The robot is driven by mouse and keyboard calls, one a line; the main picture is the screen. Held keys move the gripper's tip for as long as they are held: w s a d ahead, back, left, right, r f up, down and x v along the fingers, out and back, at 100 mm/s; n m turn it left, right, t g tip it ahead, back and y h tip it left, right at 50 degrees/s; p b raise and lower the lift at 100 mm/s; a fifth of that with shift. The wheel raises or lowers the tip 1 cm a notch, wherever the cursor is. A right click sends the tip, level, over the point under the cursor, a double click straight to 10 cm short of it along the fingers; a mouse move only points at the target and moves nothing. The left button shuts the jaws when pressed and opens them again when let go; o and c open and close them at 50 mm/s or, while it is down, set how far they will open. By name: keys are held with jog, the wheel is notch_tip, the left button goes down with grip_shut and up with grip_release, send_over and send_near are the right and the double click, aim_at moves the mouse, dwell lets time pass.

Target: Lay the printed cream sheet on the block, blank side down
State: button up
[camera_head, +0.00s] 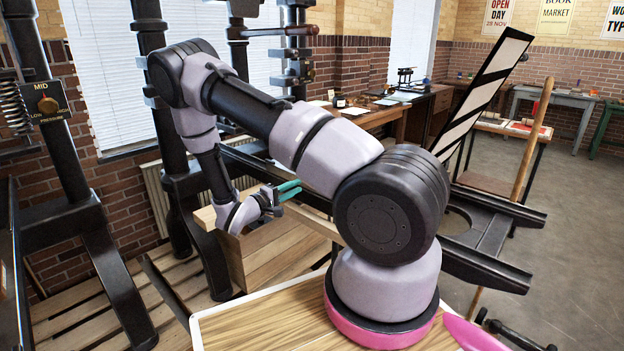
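My gripper (290,189), with teal fingers, is in the middle left, above a wooden box-like body (270,256) with a pale top edge. The two fingers lie close together in this view, and I cannot tell whether they are open or shut. No sheet shows between them. I cannot pick out the printed cream sheet or the block for certain; my arm hides part of the area behind it.
Black iron presses (72,190) stand at the left. A tilted black frame with white panels (484,92) rises at the right above dark rails (485,268). A wooden pole (533,140) leans beside it. A desk (395,112) with papers stands behind. Open floor (575,225) lies right.

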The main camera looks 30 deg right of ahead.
jog(key=x, duration=0.8)
grip_shut()
notch_tip(320, 180, up, 3)
jog(key=shift+f, duration=0.1)
jog(key=shift+a, duration=0.1)
dwell(0.3)
jog(key=s+a+r, duration=0.2)
jog(key=a+r, duration=0.1)
jog(key=a, duration=0.3)
jog(key=shift+s+a, duration=0.2)
jog(key=shift+s, duration=0.05)
dwell(0.4)
